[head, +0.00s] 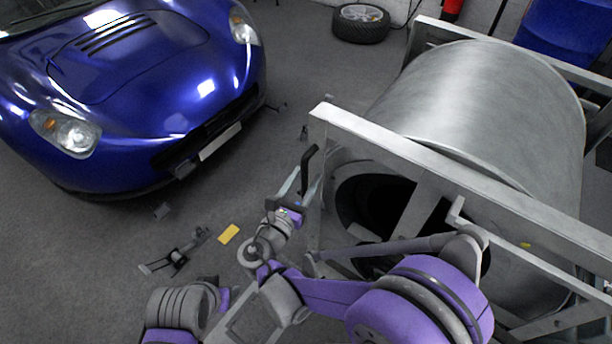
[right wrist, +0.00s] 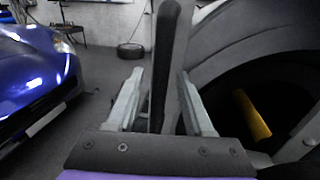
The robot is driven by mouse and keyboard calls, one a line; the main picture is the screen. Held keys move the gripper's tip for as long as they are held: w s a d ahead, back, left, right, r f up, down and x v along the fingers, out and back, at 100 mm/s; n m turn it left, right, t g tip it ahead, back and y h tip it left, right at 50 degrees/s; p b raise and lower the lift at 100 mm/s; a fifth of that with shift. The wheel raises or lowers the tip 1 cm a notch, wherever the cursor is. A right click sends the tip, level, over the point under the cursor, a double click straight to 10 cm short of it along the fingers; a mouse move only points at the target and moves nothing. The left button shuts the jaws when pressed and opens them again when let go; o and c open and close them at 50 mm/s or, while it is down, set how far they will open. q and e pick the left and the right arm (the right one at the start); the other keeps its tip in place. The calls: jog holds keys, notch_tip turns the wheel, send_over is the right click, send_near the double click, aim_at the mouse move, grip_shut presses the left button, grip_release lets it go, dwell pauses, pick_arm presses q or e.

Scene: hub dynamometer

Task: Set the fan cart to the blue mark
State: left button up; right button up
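The fan cart (head: 480,95) is a large grey metal drum in a pale frame, at the right of the head view. Its black upright handle (head: 308,165) stands at the frame's near left corner and also shows in the right wrist view (right wrist: 167,50). My right gripper (head: 298,195) is at this handle. In the right wrist view, its two fingers (right wrist: 160,98) stand apart on either side of the handle, with a visible gap on the left. I cannot make out a blue mark.
A blue car (head: 130,95) stands at the left. A yellow piece (head: 228,234) and a dark metal stand (head: 176,258) lie on the grey floor. A tyre (head: 360,22) lies at the back wall. Open floor separates the car and the cart.

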grip_shut()
dwell(1.3)
